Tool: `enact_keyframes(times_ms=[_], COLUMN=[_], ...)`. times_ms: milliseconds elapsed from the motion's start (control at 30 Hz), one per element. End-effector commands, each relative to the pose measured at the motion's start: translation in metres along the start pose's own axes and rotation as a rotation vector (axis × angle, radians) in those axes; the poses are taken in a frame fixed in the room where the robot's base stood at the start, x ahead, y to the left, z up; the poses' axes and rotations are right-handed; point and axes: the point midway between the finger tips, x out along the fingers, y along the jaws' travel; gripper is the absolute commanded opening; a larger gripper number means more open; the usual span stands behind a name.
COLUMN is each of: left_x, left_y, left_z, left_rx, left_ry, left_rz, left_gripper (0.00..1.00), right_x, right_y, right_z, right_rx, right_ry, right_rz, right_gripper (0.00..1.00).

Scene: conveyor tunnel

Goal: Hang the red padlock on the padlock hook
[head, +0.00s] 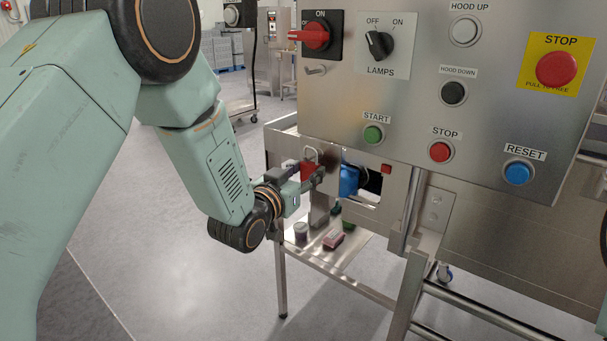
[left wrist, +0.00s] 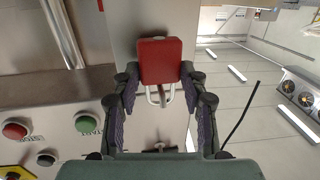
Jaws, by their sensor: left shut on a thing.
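My left gripper (head: 309,178) is shut on the red padlock (head: 308,171), below the control panel's lower left edge. The padlock's pale shackle points up in the head view. In the left wrist view the red padlock body (left wrist: 160,60) lies between the two fingers of my left gripper (left wrist: 160,77), with its shackle towards the lower part of the picture. A small metal hook (head: 316,70) sticks out of the panel under the red and black rotary switch, above the padlock and apart from it. My right gripper is out of view.
The steel control panel (head: 415,95) carries labelled buttons, a lamp switch (head: 379,44) and a yellow-backed stop button (head: 557,68). Below it, a low steel shelf (head: 318,256) holds several small items. A blue object (head: 349,180) shows behind the gripper. Open floor lies to the left.

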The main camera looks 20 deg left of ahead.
Motion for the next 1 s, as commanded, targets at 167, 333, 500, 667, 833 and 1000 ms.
enact_keyframes(times_ms=[167, 333, 500, 667, 833, 1000], left_x=[0.0001, 0.0001, 0.0001, 0.0003, 0.0004, 0.0006], left_y=[-0.0007, -0.0004, -0.0004, -0.0004, -0.0003, -0.0003], left_z=[-0.0006, -0.0005, 0.0004, 0.0032, 0.0061, 0.0089], left_rx=[0.000, 0.001, 0.001, 0.001, 0.001, 0.001], left_ry=[0.002, 0.002, 0.001, 0.001, 0.002, 0.002], left_rz=[0.007, 0.012, 0.012, 0.012, 0.012, 0.012], left_gripper=[0.00, 0.00, 0.00, 0.00, 0.00, 0.00], right_x=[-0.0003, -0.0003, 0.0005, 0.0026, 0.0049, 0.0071], right_y=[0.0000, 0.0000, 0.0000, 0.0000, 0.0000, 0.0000], right_z=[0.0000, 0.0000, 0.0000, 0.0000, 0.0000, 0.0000], right_rx=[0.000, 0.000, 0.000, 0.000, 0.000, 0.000], right_ry=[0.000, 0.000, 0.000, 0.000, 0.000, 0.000], right_rz=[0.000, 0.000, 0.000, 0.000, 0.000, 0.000], right_gripper=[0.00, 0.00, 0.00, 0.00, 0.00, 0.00])
